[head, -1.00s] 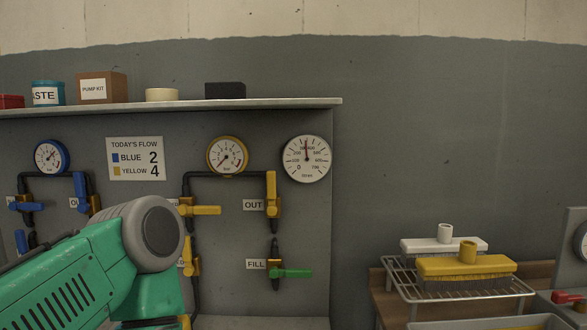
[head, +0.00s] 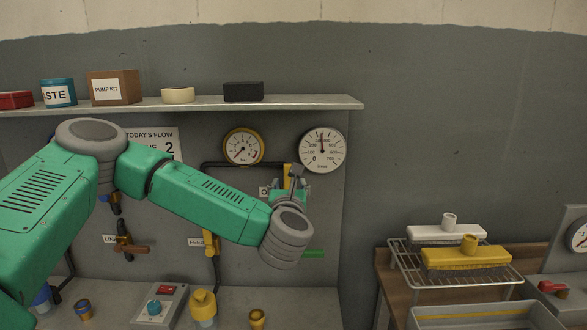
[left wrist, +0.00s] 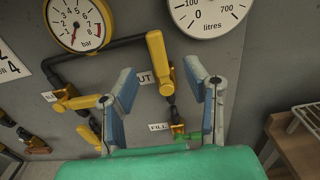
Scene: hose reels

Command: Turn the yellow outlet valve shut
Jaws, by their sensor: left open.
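The yellow outlet valve (head: 288,174) is on the grey panel by the OUT label, partly hidden by my left gripper in the head view. In the left wrist view its yellow handle (left wrist: 158,58) points upright, in line with its pipe. My left gripper (head: 297,173) is open in front of it. In the left wrist view the fingers (left wrist: 160,74) appear on either side of the handle, with clear gaps and no contact seen. How deep the fingertips reach is hard to tell. My right gripper is not in view.
A yellow-rimmed gauge (head: 243,146) and a white litres dial (head: 322,150) sit above the valve. The green FILL handle (left wrist: 188,136) is below it, and another yellow valve (left wrist: 80,103) lies to the left. A rack with brushes (head: 467,257) stands at right.

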